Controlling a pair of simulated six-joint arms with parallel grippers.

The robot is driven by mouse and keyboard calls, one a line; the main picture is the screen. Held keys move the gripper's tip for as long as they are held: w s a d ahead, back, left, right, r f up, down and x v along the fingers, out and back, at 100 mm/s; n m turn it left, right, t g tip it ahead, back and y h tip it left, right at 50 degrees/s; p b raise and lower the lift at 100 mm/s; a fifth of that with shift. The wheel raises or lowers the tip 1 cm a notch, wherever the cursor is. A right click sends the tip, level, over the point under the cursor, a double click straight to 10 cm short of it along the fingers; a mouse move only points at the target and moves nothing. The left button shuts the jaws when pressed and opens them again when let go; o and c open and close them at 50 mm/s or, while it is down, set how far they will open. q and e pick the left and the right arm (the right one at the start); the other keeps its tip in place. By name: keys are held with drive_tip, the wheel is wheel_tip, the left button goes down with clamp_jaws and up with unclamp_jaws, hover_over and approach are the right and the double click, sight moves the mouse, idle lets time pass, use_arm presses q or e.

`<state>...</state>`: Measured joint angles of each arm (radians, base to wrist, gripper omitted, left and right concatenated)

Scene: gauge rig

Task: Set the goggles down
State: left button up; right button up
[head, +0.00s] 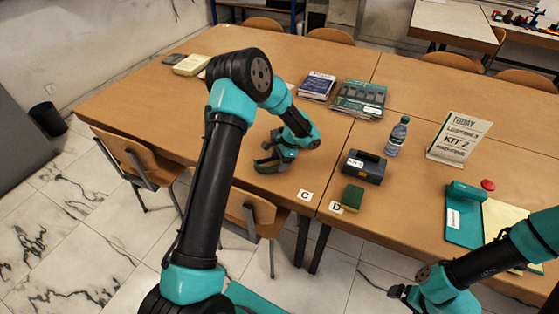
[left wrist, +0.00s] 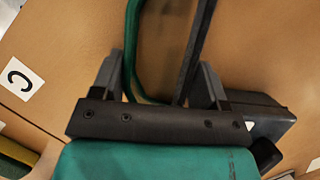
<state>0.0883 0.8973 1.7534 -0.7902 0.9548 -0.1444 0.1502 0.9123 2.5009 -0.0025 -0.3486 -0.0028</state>
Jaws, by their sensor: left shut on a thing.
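My left gripper (head: 268,161) is low over the table, left of the C card. In the left wrist view its two grey fingers (left wrist: 157,85) are around the goggles (left wrist: 131,48), which show as a green curved rim with a dark straight band beside it and a brownish clear area between. The gripper is shut on them. In the head view the goggles are hard to tell from the gripper. Whether they touch the table I cannot tell. My right gripper (head: 402,293) is at the lower right, dark and small; its jaws are not clear.
The C card (head: 305,195) and D card (head: 335,207) lie at the front edge. A sponge (head: 352,197), dark case (head: 363,166), bottle (head: 396,137) and sign (head: 458,138) stand to the right.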

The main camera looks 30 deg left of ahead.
use_arm(q)
drive_tip(key=o, duration=0.9)
drive_tip(key=shift+f, duration=0.1)
drive_tip(key=v, duration=1.2)
